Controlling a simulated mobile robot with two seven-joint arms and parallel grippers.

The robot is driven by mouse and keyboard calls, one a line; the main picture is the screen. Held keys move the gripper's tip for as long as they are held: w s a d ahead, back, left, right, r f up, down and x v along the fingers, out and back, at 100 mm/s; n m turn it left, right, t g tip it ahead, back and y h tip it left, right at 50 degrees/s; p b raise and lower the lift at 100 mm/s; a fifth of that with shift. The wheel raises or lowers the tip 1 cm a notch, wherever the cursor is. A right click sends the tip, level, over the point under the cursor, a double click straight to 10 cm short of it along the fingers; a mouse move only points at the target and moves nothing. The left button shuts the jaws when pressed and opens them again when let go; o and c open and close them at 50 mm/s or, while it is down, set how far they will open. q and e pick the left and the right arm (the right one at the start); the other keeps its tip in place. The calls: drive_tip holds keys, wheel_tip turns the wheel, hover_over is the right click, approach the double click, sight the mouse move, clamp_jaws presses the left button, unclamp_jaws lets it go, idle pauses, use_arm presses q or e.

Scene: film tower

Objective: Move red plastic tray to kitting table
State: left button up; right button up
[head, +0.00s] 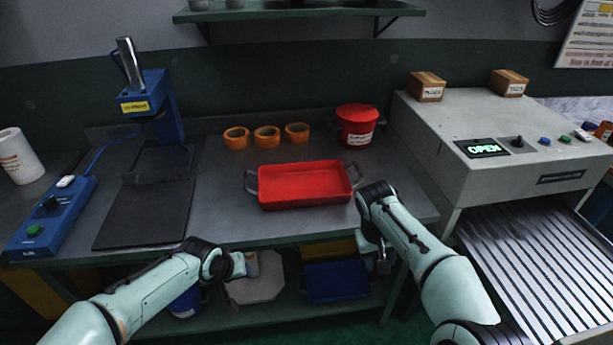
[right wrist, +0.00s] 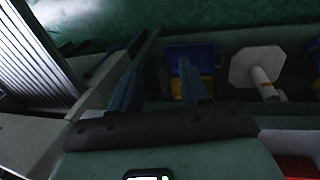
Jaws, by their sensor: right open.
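The red plastic tray (head: 305,185) lies flat on the grey bench top, with a dark handle at each end. It looks empty. A red corner of it (right wrist: 298,167) shows at the lower right in the right wrist view. My right gripper (head: 378,262) hangs in front of the bench's front edge, right of and below the tray, pointing down. In the right wrist view its two fingers (right wrist: 158,82) are apart with nothing between them. My left gripper (head: 243,265) is in front of the bench edge, left of the tray; its fingers are unclear. No surface is identifiable as the kitting table.
Orange rings (head: 267,135) and a red lidded can (head: 357,125) stand behind the tray. A blue press (head: 150,105) is at left, a machine with an OPEN display (head: 482,148) and rollers (head: 535,265) at right. A blue bin (head: 337,281) sits on the lower shelf.

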drive_tip(key=v, duration=1.1)
drive_tip(key=shift+r, duration=0.15)
